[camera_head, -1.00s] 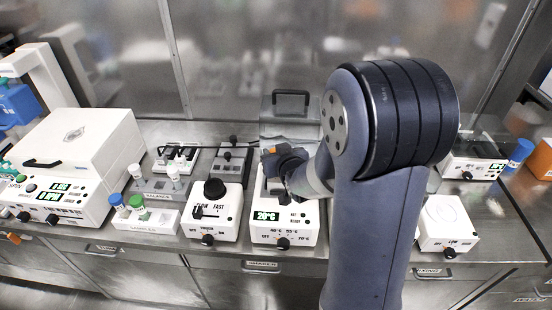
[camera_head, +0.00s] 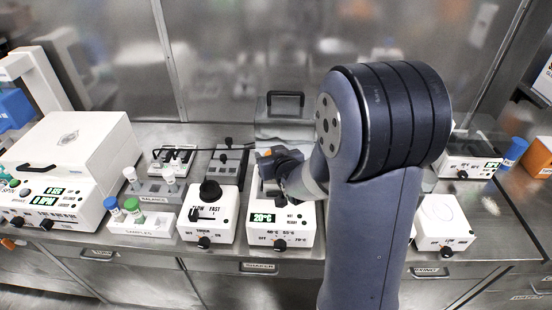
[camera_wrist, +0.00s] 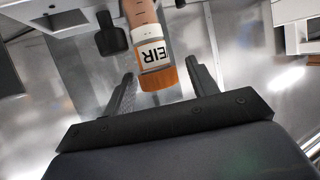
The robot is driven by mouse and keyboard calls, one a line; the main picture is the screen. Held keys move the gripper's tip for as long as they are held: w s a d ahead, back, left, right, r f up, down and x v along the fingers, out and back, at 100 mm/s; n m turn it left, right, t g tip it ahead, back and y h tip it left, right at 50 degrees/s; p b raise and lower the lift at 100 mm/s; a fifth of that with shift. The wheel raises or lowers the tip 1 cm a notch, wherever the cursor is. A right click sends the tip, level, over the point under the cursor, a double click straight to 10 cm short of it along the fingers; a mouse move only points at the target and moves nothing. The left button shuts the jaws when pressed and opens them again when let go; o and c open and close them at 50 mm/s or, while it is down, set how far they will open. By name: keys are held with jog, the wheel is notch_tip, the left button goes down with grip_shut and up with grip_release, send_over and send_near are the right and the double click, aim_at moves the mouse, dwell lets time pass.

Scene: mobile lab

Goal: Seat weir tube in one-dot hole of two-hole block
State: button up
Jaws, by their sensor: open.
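In the wrist view, the weir tube (camera_wrist: 146,30) shows an orange cap (camera_wrist: 159,77) and a white label reading "EIR" upside down. My gripper (camera_wrist: 161,79) is open, with one finger on each side of the cap and a gap visible at both. In the head view, my gripper (camera_head: 283,168) is over the white unit (camera_head: 276,232) with the green "20°C" display, beside a small orange patch (camera_head: 265,152) that may be the cap. My arm hides part of this unit. I cannot clearly make out the two-hole block or its dots.
Left of the display unit stand a white fast/slow knob unit (camera_head: 206,229), a samples rack (camera_head: 140,226) with blue- and green-capped tubes, and a balance rack (camera_head: 150,190). A clear lid with a black handle (camera_head: 286,95) is behind. Another white unit (camera_head: 445,235) is at right.

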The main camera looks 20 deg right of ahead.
jog(key=v, duration=1.2)
dwell(0.5)
jog(key=x, duration=1.1)
jog(key=shift+w+f, duration=0.3)
jog(key=shift+w, duration=0.2)
jog(key=shift+r, duration=0.1)
